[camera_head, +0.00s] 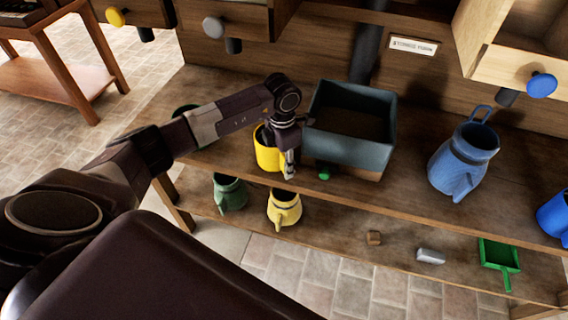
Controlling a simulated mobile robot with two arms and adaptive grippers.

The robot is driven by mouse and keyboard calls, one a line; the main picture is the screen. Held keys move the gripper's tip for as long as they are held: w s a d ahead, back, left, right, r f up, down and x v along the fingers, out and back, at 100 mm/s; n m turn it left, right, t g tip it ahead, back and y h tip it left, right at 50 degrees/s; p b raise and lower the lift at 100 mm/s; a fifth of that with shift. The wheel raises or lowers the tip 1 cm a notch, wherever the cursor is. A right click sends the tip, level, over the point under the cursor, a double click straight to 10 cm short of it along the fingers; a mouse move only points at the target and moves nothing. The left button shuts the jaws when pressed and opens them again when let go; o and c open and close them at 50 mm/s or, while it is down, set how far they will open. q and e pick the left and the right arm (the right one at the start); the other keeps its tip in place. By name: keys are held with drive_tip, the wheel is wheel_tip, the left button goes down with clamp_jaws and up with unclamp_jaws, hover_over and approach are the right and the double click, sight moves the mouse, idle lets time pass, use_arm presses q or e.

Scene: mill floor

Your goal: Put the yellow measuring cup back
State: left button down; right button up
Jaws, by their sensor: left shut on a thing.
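The yellow measuring cup (266,156) is at the upper shelf, just left of the grey-blue bin. My left gripper (289,170) comes in from the left and is shut on the cup at its right side. The gripper and wrist hide part of the cup's rim and right side. I cannot tell whether the cup's base touches the shelf. My right gripper is not in view.
The grey-blue bin (350,135) stands close right of the cup. A blue jug (462,160) is farther right. A green jug (229,193) and a pale yellow jug (284,208) stand on the lower shelf. Drawers with coloured knobs overhang the back. Shelf between bin and blue jug is clear.

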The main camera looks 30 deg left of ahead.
use_arm(q)
drive_tip(key=c, duration=1.3)
unclamp_jaws()
